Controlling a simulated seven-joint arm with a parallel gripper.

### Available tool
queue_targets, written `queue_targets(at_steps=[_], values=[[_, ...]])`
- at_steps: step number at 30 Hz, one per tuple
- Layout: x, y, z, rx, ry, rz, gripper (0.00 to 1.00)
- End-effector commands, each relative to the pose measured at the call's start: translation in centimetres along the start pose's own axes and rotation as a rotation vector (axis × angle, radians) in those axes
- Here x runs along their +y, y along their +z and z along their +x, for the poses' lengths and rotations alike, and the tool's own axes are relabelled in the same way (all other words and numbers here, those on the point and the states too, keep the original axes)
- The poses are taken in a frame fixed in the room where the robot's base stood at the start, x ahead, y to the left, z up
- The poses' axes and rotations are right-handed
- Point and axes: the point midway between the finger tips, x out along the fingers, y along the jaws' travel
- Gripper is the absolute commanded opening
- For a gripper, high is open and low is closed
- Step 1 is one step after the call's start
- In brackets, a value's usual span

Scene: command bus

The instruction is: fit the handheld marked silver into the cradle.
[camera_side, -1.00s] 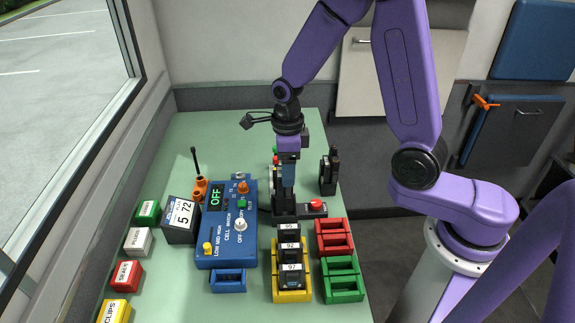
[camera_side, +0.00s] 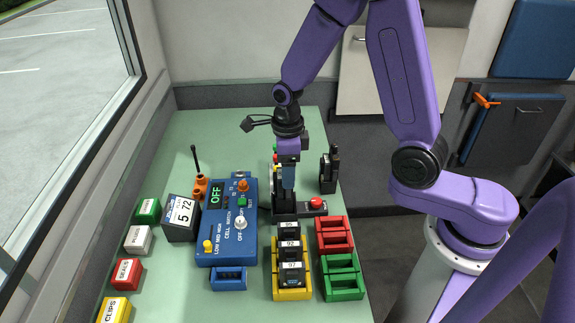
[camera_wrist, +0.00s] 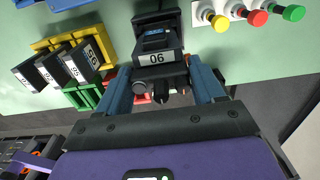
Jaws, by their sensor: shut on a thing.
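My gripper (camera_side: 288,192) points down over the black cradle (camera_side: 311,210), which has a red button. Its blue fingers are shut on a black handheld (camera_wrist: 160,88), whose stubby knobs face the wrist camera. A black block labelled 06 or 90 (camera_wrist: 157,57) shows just beyond it. In the side view the fingers hide most of the handheld, and I cannot see a silver mark or tell whether it is seated. Another black handheld (camera_side: 329,172) stands upright behind the cradle, to the right.
A blue cell-match box (camera_side: 228,250) reading OFF stands left. In front are a yellow rack (camera_side: 292,296) with numbered black batteries, and red (camera_side: 334,236) and green (camera_side: 343,278) racks. Coloured push buttons (camera_wrist: 255,17) are close to the gripper. Small labelled boxes line the left edge.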

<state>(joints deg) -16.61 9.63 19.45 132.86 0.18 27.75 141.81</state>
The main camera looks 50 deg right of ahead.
Motion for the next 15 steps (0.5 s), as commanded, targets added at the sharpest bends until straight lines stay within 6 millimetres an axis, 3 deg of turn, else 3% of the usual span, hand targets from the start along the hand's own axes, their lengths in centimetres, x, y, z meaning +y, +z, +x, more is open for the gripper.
queue_targets(at_steps=[15], values=[[-0.01, 0.00, 1.09, -0.001, 0.000, 0.000, 0.09]])
